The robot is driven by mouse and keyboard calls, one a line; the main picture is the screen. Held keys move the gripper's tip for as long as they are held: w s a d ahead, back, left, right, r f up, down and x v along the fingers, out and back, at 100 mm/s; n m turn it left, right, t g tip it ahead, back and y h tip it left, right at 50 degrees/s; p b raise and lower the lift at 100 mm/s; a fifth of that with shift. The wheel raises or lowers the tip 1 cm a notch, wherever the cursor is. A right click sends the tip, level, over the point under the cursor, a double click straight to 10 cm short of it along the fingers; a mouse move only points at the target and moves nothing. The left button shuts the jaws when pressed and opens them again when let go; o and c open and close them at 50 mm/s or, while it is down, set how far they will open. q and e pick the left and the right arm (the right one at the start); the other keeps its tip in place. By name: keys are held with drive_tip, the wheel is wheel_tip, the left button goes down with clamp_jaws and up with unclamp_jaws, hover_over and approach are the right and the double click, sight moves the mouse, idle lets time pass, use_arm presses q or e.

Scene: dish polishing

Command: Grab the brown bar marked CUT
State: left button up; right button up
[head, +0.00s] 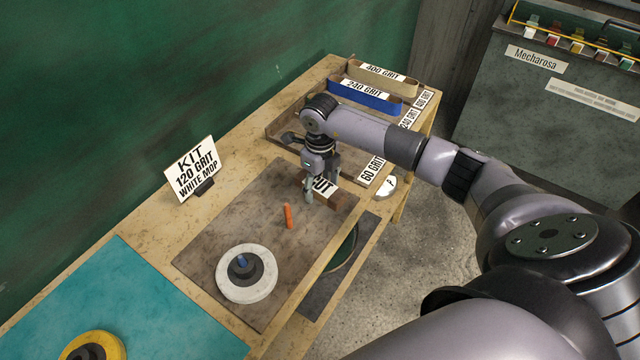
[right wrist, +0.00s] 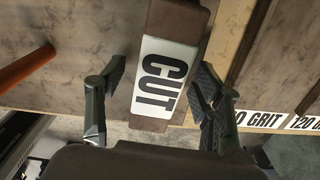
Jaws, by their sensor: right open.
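The brown bar marked CUT (head: 328,191) lies on the grey-brown mat, with a white label on top. In the right wrist view the bar (right wrist: 172,70) runs between the two fingers of my right gripper (right wrist: 160,90). The fingers are apart, one on each side, with a gap visible to the bar. In the head view my right gripper (head: 322,190) points down over the bar and partly hides it. My left gripper is not in view.
A KIT sign (head: 196,170) stands at left. Grit belts (head: 366,95) lie at the far end. The table's right edge is close to the bar.

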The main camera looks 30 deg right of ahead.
drive_tip(key=shift+f, duration=0.15)
clamp_jaws()
idle(0.8)
